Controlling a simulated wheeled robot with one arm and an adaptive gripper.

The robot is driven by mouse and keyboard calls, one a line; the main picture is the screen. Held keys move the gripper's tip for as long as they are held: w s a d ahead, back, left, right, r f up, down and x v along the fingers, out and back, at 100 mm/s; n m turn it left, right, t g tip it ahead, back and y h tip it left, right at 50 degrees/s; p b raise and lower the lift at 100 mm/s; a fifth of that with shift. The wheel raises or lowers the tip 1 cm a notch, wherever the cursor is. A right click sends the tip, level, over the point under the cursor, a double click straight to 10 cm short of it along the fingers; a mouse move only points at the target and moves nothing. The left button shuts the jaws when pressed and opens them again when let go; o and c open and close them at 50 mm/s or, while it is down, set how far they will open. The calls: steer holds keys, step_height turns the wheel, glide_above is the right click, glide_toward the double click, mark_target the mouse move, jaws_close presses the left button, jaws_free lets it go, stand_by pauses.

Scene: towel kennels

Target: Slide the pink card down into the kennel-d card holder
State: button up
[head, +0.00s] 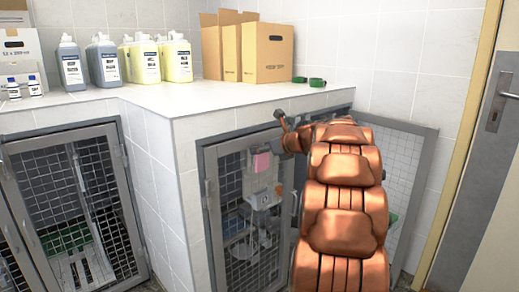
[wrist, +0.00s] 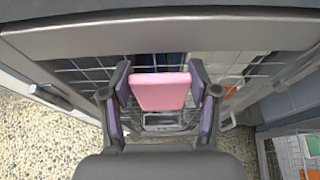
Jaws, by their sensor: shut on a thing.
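The pink card (wrist: 160,92) sits between the purple finger pads of my gripper (wrist: 161,95) in the wrist view, with a pad at each side edge. My gripper is shut on it. In the head view the card (head: 261,162) is a small pink patch in front of the upper part of a mesh kennel door (head: 207,187). A pale frame (wrist: 165,121), perhaps the card holder, shows just beyond the card's lower edge in the wrist view. The card partly covers it, and I cannot tell whether card and frame touch.
A tiled counter (head: 165,97) above the kennels carries jugs (head: 177,60), cardboard boxes (head: 268,52) and green rings (head: 316,82). Another mesh kennel door (head: 122,200) is at left. A grey door (head: 490,130) stands at right. Speckled floor (wrist: 45,140) shows below.

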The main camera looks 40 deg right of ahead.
mark_target(263, 167)
steer(key=shift+w, duration=0.1)
steer(key=shift+a+f+b, duration=0.15)
steer(key=shift+f+b, duration=0.3)
steer(key=shift+f, duration=0.35)
steer(key=shift+f+b, duration=0.85)
steer(key=shift+f, duration=0.6)
steer(key=shift+f+b, duration=0.95)
steer(key=shift+b, duration=0.05)
steer(key=shift+s+f+b, duration=0.15)
steer(key=shift+s+b, duration=0.05)
steer(key=shift+b, duration=0.65)
steer(key=shift+f+b, duration=2.5)
steer(key=shift+f, duration=0.25)
stand_by(0.5)
steer(key=o, duration=1.1)
